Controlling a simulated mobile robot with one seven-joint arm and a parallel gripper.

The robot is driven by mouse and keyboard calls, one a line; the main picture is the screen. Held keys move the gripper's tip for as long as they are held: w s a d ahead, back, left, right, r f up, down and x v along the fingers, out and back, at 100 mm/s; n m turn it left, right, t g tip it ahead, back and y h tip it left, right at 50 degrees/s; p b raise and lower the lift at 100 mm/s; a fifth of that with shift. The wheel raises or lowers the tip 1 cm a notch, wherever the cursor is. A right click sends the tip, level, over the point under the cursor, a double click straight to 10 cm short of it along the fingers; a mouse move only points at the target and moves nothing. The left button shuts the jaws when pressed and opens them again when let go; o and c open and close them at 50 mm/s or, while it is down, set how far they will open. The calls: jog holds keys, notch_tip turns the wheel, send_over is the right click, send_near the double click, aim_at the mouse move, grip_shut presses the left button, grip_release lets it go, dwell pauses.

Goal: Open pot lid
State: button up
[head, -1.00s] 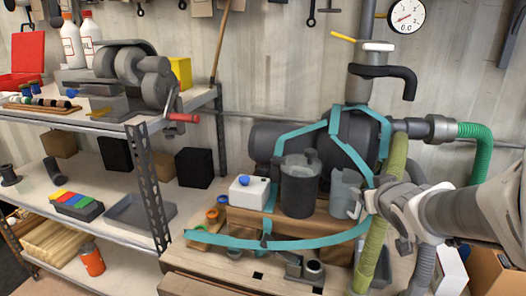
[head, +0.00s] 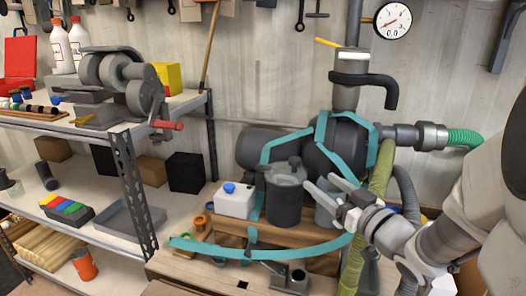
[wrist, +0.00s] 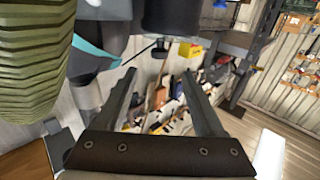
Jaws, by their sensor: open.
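The pot (head: 284,205) is a dark grey cylinder standing on a wooden bench. Its grey lid (head: 286,178) with a small knob sits on top, closed as far as I can see. My gripper (head: 318,180) is just right of the pot at about lid height, its fingers pointing left, apart and holding nothing. It does not appear to touch the lid. In the wrist view the two fingers (wrist: 158,76) are spread wide with nothing between them. A dark cylinder shows at the top of the wrist view; I cannot tell whether it is the pot.
A lighter grey container (head: 326,214) stands right of the pot, partly behind my gripper. A white box with a blue cap (head: 236,202) is left. A teal curved band (head: 262,248) runs in front. A green hose (head: 380,180) hangs close to my wrist.

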aim_at(288, 165)
jog(key=b+x, duration=0.1)
jog(key=x, duration=1.4)
grip_shut()
dwell(0.9)
